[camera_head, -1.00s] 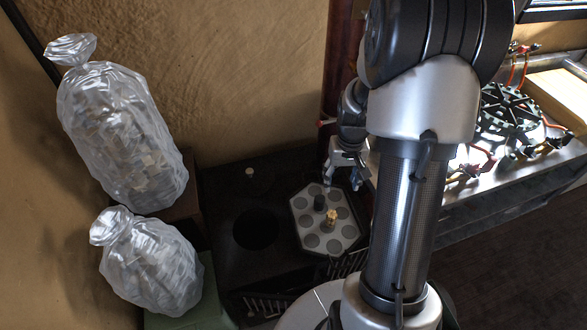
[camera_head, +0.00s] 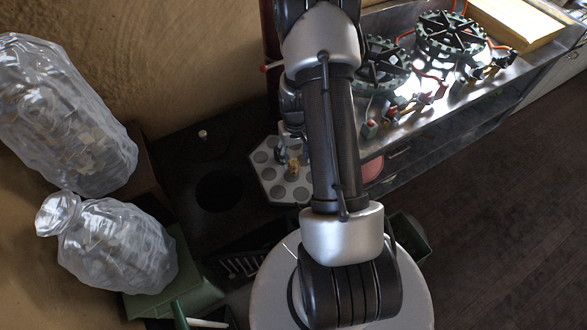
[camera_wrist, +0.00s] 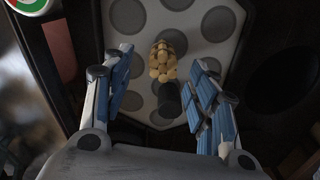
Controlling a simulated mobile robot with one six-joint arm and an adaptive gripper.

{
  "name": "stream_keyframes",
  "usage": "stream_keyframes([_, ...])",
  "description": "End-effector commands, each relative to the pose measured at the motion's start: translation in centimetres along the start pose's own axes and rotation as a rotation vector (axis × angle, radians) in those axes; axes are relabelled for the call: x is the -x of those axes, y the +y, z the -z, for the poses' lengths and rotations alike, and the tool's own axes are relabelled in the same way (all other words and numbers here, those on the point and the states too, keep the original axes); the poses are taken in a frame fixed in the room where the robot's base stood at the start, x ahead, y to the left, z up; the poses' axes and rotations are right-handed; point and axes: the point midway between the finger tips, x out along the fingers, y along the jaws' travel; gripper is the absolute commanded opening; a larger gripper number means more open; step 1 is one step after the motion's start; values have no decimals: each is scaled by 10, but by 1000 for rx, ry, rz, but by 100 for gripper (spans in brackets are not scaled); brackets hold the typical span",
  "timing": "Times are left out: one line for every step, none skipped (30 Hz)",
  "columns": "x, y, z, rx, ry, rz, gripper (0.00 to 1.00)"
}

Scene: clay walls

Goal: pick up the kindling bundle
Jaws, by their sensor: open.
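The kindling bundle (camera_head: 293,165) is a small tan bundle of sticks standing on a light hexagonal tray (camera_head: 268,180) with grey round spots. In the wrist view the bundle (camera_wrist: 162,62) shows end-on, just beyond and between the fingertips. My gripper (camera_wrist: 160,85) is open, with its blue-padded fingers on either side and nothing held. In the head view my gripper (camera_head: 290,145) is over the tray, partly hidden behind my arm.
Two clear filled bags (camera_head: 66,125) and (camera_head: 112,245) stand at the left. A dark surface with a round hole (camera_head: 219,191) lies left of the tray. A metal counter with burners (camera_head: 450,34) is at the right. Open wooden floor (camera_head: 480,220) lies lower right.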

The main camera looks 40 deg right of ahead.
Motion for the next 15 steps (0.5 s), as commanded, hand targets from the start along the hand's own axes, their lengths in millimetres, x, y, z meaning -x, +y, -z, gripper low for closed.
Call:
stream_keyframes([-2,0,0,0,0,0,53])
stream_keyframes([-3,0,0,0,0,0,53])
stream_keyframes([-6,-1,0,0,-1,0,53])
stream_keyframes([-9,-1,0,1,-1,0,53])
stream_keyframes([-12,-2,0,1,-2,0,53])
stream_keyframes([-18,-2,1,1,-2,0,53])
stream_keyframes([-22,-3,1,1,-1,0,53])
stream_keyframes([-27,-3,2,1,-1,0,53])
stream_keyframes([-34,-4,2,1,-1,0,53])
stream_keyframes([-39,-5,2,1,-2,0,53])
stream_keyframes([-43,-4,2,0,-2,0,53])
stream_keyframes([-48,-4,2,0,-2,0,53])
stream_keyframes([-51,-4,2,0,-2,0,53])
stream_keyframes([-53,-4,2,0,-1,0,53])
stream_keyframes([-54,-4,3,0,0,0,53])
